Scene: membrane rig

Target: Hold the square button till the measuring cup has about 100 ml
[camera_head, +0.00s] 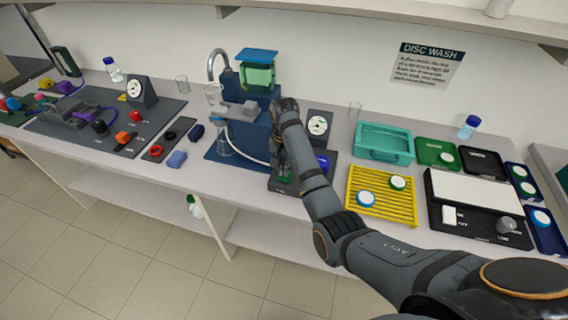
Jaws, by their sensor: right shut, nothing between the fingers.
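The membrane rig (257,130) is a blue stand with a tap and a green tank, at the back centre. A clear vessel, apparently the measuring cup (224,146), stands at its lower left; its level is too small to read. My right arm reaches in from the lower right. My right gripper (284,176) is shut and empty, pointing down at a dark control panel (288,186) in front of the rig. A green patch shows by the fingertips, perhaps the square button; the gripper mostly hides it, and I cannot tell whether they touch. My left gripper is not in view.
A gauge (318,124) stands right of the arm. A blue round knob (322,163) is close to the gripper. A yellow rack (381,196) with discs and a teal tray (384,143) lie further right. Another station with a dial (141,92) is at left.

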